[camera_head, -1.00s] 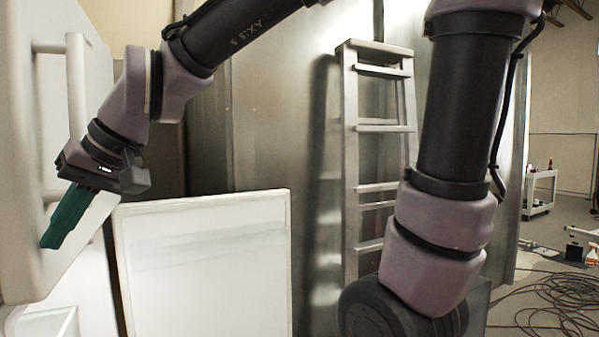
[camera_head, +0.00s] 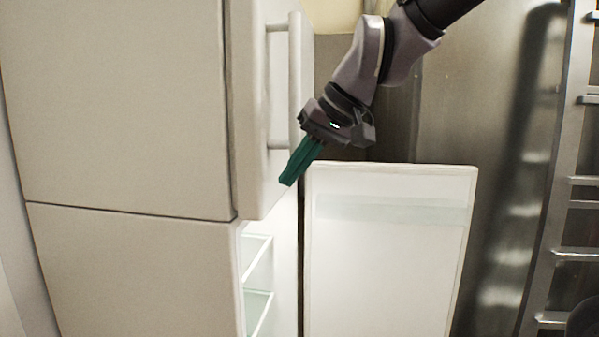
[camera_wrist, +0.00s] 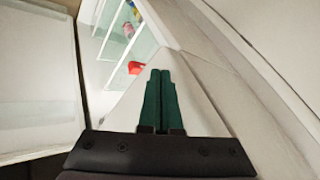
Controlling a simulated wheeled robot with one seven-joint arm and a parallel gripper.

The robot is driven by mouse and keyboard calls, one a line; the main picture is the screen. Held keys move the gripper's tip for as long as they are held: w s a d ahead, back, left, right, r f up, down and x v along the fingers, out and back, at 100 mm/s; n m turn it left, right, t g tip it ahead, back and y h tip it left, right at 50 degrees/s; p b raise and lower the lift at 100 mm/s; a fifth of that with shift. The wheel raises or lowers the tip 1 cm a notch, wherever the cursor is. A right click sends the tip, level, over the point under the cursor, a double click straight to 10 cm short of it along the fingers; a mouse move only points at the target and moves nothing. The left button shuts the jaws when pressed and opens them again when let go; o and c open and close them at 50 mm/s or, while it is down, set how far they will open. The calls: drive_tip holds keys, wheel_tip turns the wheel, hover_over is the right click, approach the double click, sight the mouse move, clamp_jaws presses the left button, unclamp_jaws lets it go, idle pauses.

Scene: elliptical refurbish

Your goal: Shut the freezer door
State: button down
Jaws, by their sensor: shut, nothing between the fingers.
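The white fridge-freezer has an upper door (camera_head: 263,120) with a vertical bar handle (camera_head: 294,85), and it looks shut. The lower compartment (camera_head: 258,285) is lit and open, with glass shelves inside. Its lower door (camera_head: 390,265) stands swung out to the right, inner face showing; this door also shows at the left of the wrist view (camera_wrist: 38,85). My gripper (camera_head: 288,181) has green fingers, pressed together and empty. It is just below the handle, above the gap between the lower compartment and its open door. In the wrist view the fingers (camera_wrist: 160,75) point toward the lit opening.
A metal ladder (camera_head: 560,200) leans at the right against a steel wall panel (camera_head: 480,100). Inside the compartment, the wrist view shows a red item (camera_wrist: 135,68) and a small pinkish item (camera_wrist: 128,30) on shelves.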

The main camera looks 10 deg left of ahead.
drive_tip(key=s+v, duration=0.1)
drive_tip(key=v, duration=0.9)
drive_tip(key=w+d+f+m+t+h, duration=0.1)
drive_tip(key=w+d+m+t, duration=0.2)
drive_tip(key=d, duration=0.6)
drive_tip(key=w+d+f+m+t+h, duration=0.15)
drive_tip(key=w+d, duration=0.25)
drive_tip(key=d, duration=0.5)
drive_tip(key=d+f+m+h, duration=0.2)
drive_tip(key=d+m, duration=0.3)
drive_tip(key=d, duration=0.9)
drive_tip(key=shift+d+f+m+t+h, duration=0.25)
drive_tip(key=shift+f+m+t+h, duration=0.1)
drive_tip(key=shift+f+t, duration=0.15)
drive_tip(key=shift+s+a, duration=0.1)
